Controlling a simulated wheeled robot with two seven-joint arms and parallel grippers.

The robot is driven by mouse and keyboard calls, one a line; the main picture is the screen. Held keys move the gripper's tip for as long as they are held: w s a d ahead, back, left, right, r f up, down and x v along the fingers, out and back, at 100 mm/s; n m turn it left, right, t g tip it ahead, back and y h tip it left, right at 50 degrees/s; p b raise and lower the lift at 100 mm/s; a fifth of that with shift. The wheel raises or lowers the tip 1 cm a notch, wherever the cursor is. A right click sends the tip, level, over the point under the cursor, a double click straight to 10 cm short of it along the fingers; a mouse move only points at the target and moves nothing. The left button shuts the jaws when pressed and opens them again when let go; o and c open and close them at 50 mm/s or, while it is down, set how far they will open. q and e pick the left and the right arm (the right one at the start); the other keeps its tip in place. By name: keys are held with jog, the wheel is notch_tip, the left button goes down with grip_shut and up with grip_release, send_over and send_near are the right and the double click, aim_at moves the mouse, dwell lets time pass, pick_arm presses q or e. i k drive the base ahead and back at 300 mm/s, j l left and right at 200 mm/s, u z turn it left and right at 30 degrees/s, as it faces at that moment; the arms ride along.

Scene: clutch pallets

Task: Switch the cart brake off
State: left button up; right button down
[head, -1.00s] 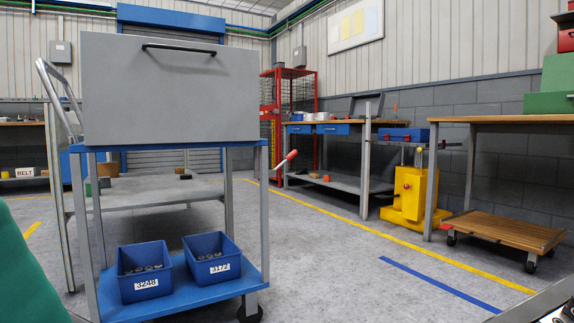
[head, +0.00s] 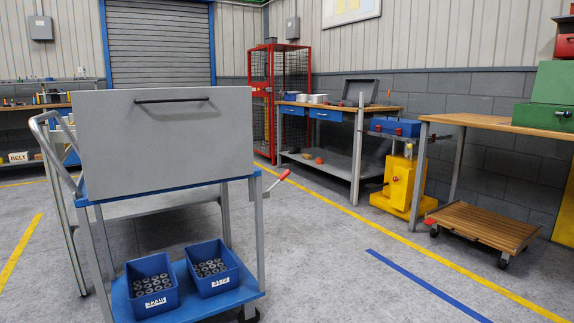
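The cart has blue shelves (head: 200,305) and grey posts, and stands at left centre in the head view. A large grey box with a black handle (head: 168,145) is on its top. A lever with a red grip (head: 284,176) sticks out at the cart's right side, slanting up to the right; it looks like the brake lever. Its lower end is beside the cart's right post. Neither of my grippers is in view.
Two blue bins (head: 152,300) of round metal parts stand on the cart's lower shelf. A grey-railed trolley (head: 60,180) is behind it. A wooden dolly (head: 485,226), yellow machine (head: 400,185) and workbenches stand right. The floor right of the cart is clear.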

aim_at(286, 172)
jog(key=i+l+u, duration=0.45)
jog(key=i+l, duration=0.3)
jog(key=i, duration=0.35)
jog(key=i+l+u, duration=0.5)
jog(key=i+l, duration=0.5)
jog(key=l, duration=0.15)
